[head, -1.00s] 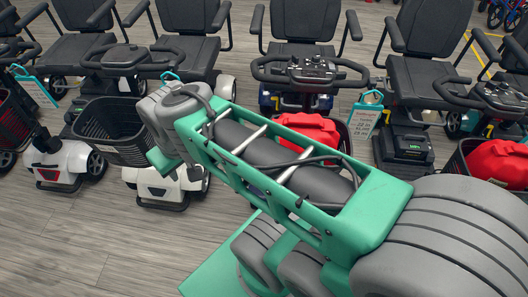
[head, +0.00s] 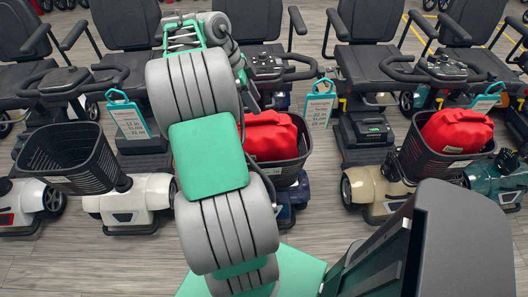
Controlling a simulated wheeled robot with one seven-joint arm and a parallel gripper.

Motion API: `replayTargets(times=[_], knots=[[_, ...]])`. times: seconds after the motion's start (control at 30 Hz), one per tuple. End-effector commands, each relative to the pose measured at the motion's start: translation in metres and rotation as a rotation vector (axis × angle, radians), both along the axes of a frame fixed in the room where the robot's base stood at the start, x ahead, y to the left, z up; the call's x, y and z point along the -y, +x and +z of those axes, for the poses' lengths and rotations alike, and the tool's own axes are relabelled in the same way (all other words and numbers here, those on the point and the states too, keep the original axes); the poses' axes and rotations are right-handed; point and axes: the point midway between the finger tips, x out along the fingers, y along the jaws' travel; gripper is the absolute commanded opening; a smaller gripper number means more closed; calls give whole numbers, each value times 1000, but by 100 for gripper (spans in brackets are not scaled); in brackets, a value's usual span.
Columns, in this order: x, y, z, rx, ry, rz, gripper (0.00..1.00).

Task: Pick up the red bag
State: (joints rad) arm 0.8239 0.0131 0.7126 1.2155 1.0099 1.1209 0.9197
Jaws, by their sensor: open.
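Two red bags show in the head view. One red bag (head: 268,136) sits in the black front basket (head: 280,175) of the middle scooter, its left side partly covered by my arm. Another red bag (head: 456,131) sits in the basket (head: 428,165) of the scooter to the right, mostly in clear view. My arm rises in front of the middle scooter and reaches away toward the seats.
Scooters with black seats stand in a row. An empty black basket (head: 67,157) is at left. Price tags (head: 317,103) hang between scooters. The wooden floor (head: 70,262) in front is clear at lower left. A dark grey part of mine fills the lower right.

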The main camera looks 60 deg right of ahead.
Motion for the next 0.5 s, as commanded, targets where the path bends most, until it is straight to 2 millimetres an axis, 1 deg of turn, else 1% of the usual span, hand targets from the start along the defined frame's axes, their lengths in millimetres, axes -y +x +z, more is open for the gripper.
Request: replayTargets(times=[0.03, 0.17, 0.3, 0.4, 0.5], knots=[[0, -3, -8, -1, 2, 2, 45], [3, -9, -25, 0, 2, 6, 45], [8, -17, -48, 1, 1, 7, 45], [9, -20, -57, 2, 0, 8, 45], [10, -19, -57, 3, -1, 11, 45]])
